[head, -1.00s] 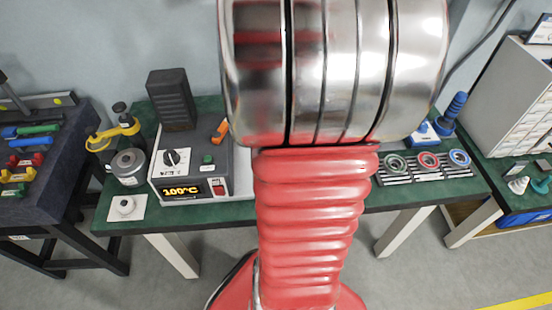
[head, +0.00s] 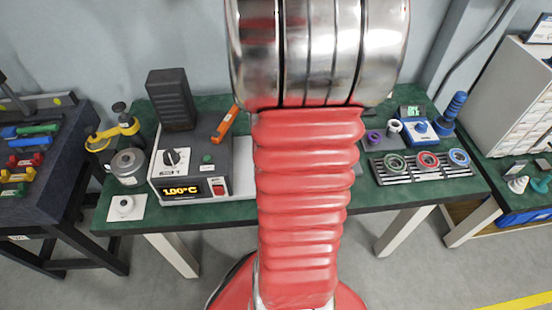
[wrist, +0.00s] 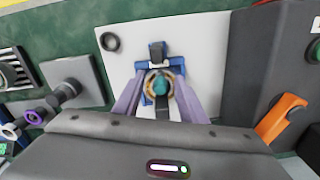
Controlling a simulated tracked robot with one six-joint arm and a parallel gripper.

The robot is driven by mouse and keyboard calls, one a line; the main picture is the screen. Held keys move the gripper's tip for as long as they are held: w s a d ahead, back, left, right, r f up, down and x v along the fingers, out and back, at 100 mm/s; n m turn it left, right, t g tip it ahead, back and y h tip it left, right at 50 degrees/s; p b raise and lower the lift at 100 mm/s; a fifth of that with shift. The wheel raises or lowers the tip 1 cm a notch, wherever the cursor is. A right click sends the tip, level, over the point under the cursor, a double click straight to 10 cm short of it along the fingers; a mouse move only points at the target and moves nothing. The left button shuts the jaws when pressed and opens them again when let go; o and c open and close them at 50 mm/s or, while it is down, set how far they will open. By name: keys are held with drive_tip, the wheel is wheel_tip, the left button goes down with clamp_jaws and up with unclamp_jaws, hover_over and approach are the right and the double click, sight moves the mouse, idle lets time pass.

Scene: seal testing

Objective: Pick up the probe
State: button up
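My gripper (wrist: 160,82) shows in the wrist view with two purple-grey fingers spread apart. A blue fixture (wrist: 148,88) with a brown ring and teal centre shows between the fingers on a white plate. I cannot tell how far above it the fingers are. The orange handle is right of them, apart. My arm hides the gripper in the head view.
The heater box (head: 178,165) reads 100°C. A black block stands on it. A rack (head: 390,172) with coloured rings lies at the right of the green bench (head: 215,210). In the wrist view, a black ring (wrist: 110,42) lies on the white plate (wrist: 205,60).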

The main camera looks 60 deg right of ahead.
wheel_tip(320, 180, down, 2)
drive_tip(key=shift+c, duration=0.3)
idle(0.3)
clamp_jaws()
